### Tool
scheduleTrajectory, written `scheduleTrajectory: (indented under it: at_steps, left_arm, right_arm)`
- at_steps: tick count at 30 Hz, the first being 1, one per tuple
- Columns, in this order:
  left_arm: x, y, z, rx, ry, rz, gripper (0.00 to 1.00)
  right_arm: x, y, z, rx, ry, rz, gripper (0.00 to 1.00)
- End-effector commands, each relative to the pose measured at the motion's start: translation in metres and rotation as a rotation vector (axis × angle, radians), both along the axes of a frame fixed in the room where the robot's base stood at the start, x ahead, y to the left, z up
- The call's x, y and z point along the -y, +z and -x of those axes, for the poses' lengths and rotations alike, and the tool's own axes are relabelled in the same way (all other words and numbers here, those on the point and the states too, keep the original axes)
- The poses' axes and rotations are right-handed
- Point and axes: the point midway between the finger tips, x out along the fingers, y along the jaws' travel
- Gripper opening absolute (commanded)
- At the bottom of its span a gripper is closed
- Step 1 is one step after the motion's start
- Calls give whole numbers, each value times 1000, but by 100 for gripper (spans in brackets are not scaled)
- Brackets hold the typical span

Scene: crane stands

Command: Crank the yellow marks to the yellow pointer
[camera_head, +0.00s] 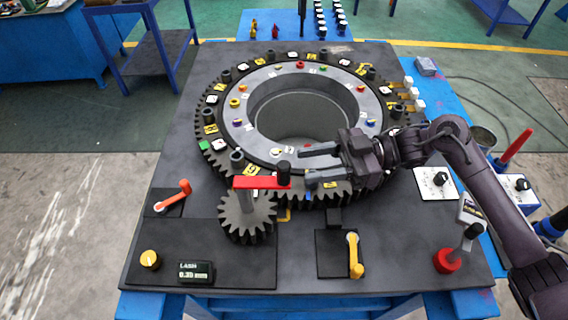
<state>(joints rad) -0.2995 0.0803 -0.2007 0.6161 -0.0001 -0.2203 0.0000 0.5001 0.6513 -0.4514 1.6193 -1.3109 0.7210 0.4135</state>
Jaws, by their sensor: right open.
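A large dark ring gear (334,190) lies on the plate, with several yellow marks (210,129) among white, green and dark pieces around its top. A small pinion gear (247,224) stands at its front left edge. A red crank arm (255,183) tops the pinion's post, with a black knob (284,172) at its right end. A small yellow piece (285,215), possibly the pointer, shows partly hidden between pinion and ring. My right gripper (307,167) is open over the ring's front, its fingers pointing left toward the knob. I cannot tell whether they touch it.
An orange lever (172,196) stands left of the pinion and a yellow lever (354,256) at the front. A display (195,272) reads about 0.35 mm beside a yellow knob (149,260). A red-based stick (448,260) stands near my right arm.

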Motion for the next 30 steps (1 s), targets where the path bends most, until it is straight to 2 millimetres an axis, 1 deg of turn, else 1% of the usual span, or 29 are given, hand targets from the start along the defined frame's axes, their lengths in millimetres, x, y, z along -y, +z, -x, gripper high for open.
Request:
scheduleTrajectory:
  at_steps: [1, 3, 9, 14, 21, 22, 23, 30]
  left_arm:
    - [0, 9, -2, 4, 0, 1, 36]
    - [1, 15, -3, 6, 0, 1, 36]
    - [1, 26, -2, 5, 0, 1, 36]
    - [1, 29, -3, 5, 1, 1, 36]
    - [0, 28, -2, 5, 1, 1, 36]
    - [0, 28, -2, 5, 1, 1, 36]
    - [0, 28, -2, 5, 1, 1, 36]
    - [0, 28, -2, 4, 1, 1, 36]
  right_arm:
    - [-10, 5, 3, -2, 3, -4, 43]
    - [-21, 5, 5, -3, 3, -3, 43]
    - [-49, 4, 10, -1, 1, -2, 43]
    - [-58, 2, 12, 0, -1, -1, 43]
    - [-59, 1, 12, 0, -1, 0, 43]
    - [-59, 1, 12, 0, -1, 0, 42]
    - [-59, 1, 12, 0, -1, 0, 38]
    - [-59, 1, 12, 0, -1, 0, 6]
